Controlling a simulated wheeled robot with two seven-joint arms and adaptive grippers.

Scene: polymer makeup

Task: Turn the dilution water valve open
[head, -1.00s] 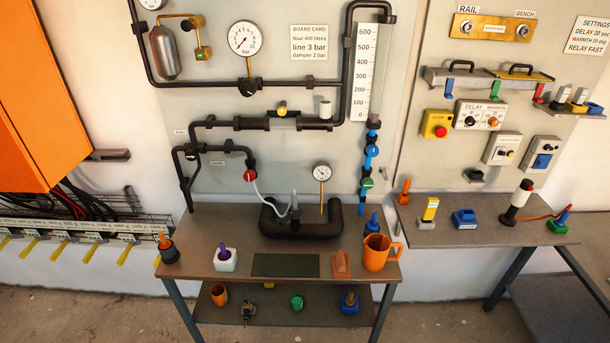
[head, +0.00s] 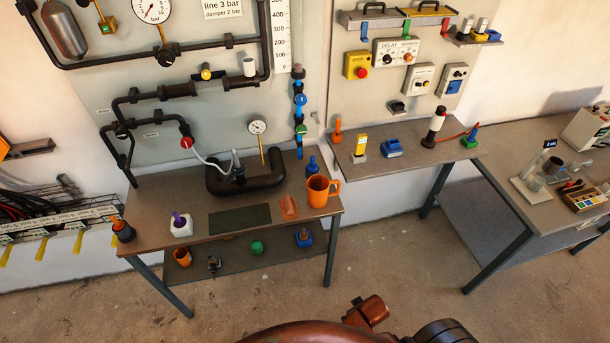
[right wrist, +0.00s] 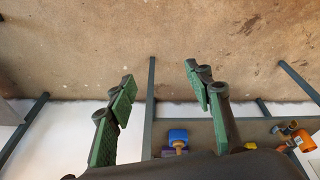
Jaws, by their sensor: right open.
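Several pipe valves show on the wall panel in the head view. A blue valve (head: 300,99) and a green valve (head: 301,129) sit on the narrow vertical pipe at the right. A red valve (head: 186,142) is at the lower left and a yellow one (head: 206,72) is on the middle pipe. No label I can read tells which is the dilution water valve. My right gripper (right wrist: 160,76) is open and empty in the right wrist view, with floor and the bench shelf behind it. My left gripper is not in view.
The near bench (head: 155,220) holds an orange mug (head: 318,190), a white block (head: 181,229) and a black U-shaped pipe (head: 268,184). A second bench (head: 372,166) stands right. Open floor (head: 400,260) lies in front. Part of my arm shows at the bottom.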

